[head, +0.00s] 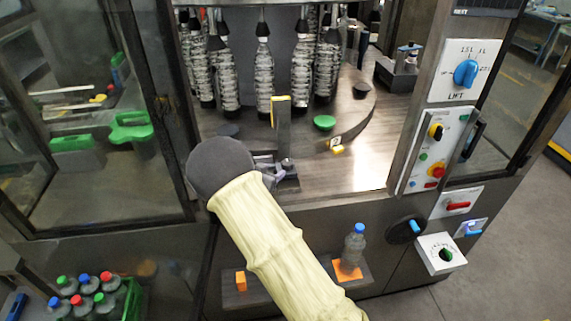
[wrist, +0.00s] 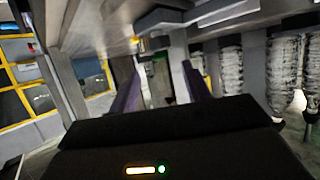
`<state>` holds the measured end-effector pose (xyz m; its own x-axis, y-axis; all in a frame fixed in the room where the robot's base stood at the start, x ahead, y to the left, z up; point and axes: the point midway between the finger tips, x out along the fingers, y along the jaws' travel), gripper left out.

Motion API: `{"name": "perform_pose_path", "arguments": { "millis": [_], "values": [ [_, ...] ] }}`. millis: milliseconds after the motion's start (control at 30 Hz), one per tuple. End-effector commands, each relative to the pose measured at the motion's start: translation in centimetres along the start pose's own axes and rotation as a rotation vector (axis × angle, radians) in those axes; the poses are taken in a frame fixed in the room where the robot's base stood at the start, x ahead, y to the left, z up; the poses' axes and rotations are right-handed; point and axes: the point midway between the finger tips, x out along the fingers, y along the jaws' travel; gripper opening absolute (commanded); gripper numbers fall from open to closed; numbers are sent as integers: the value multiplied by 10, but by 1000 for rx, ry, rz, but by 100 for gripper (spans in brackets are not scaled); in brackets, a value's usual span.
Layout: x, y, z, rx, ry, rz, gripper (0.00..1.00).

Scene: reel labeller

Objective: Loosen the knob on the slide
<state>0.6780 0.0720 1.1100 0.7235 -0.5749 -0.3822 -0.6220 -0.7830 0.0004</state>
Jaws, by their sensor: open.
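The slide appears to be the grey upright post (head: 284,128) with a yellow top, on a small metal base at the front edge of the machine deck. A small dark knob-like part (head: 287,163) shows at its foot; I cannot be sure it is the knob. My gripper (head: 277,174) is at this base, mostly hidden behind my own wrist. In the wrist view my gripper (wrist: 158,88) has its two purple fingers apart, with grey post-like parts showing between or beyond them. I cannot tell whether the fingers touch anything. No knob shows clearly there.
Several wrapped bottles (head: 264,75) hang over the round table behind the post. A green disc (head: 324,122) lies on the deck. A control panel (head: 436,150) is on the right frame. A bottle (head: 353,247) stands on a lower shelf. A green crate (head: 131,298) is lower left.

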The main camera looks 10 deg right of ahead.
Motion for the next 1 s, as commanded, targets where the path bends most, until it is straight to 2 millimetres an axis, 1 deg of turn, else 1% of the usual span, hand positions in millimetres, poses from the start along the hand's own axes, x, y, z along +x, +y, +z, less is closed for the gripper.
{"name": "perform_pose_path", "arguments": {
  "millis": [33, 200, 400, 500, 600, 700, 933, 967, 1000],
  "values": [
    [9, 2, -2, -1, 1, 4, 48],
    [39, 2, -2, 0, 0, 5, 48],
    [73, 2, -2, -1, 0, 3, 48],
    [87, 2, -2, 1, 1, 3, 48],
    [96, 1, -2, 1, 0, 2, 48],
    [100, 1, 0, 1, -1, 2, 48],
    [100, 1, 0, 1, -1, 1, 48],
    [100, 1, 0, 1, -1, 1, 46],
    [100, 1, 0, 1, -1, 1, 38]
  ]
}}
